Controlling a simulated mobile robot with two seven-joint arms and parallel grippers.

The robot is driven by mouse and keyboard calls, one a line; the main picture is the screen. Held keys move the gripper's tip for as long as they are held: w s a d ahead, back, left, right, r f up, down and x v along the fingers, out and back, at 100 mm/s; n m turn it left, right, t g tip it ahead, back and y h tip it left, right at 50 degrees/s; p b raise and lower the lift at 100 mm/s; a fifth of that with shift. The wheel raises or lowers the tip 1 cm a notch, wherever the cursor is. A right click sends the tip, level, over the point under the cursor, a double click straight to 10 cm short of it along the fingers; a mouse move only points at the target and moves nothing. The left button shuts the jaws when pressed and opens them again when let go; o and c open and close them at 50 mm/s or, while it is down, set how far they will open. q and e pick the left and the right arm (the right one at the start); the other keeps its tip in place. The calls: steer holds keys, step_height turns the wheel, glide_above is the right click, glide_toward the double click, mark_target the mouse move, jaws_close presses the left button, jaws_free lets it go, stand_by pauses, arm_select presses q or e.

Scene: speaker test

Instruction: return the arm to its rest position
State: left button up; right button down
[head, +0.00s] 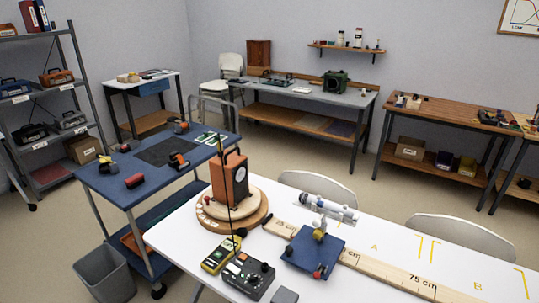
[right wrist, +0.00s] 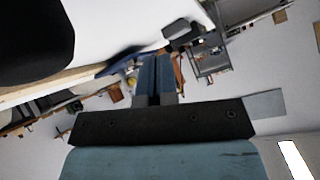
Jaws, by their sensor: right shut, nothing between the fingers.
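My right gripper (right wrist: 156,62) shows in the right wrist view, with its two blue-grey fingers together and nothing between them. It is clear of any surface that I can make out; the room behind it appears tilted and blurred. A dark rounded shape fills the upper left corner of that view, and I cannot tell what it is. Neither gripper shows in the head view. My left gripper is in neither view.
The white table (head: 385,249) holds an orange speaker box (head: 230,180) on a round wooden turntable (head: 207,219), a yellow meter (head: 221,254), a black control box (head: 249,277), a blue board (head: 314,252) and a long ruler (head: 390,279). A blue cart (head: 110,190) stands left.

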arm_select(q)
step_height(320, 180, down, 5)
steer(key=b, duration=0.5)
arm_select(e)
steer(key=s+a+f+m+t+h, duration=0.3)
steer(key=s+a+f+h, duration=0.1)
steer(key=s+a+f, duration=0.5)
arm_select(q)
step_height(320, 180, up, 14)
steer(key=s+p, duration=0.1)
steer(key=p, duration=1.5)
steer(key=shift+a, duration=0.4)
arm_select(e)
step_height(320, 180, up, 14)
steer(key=n+t, duration=0.1)
steer(key=shift+w+d+f, duration=0.15)
steer(key=shift+d+f, duration=0.1)
steer(key=shift+d, duration=0.2)
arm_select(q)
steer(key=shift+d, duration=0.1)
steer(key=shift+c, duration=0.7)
arm_select(e)
steer(key=shift+a, duration=0.1)
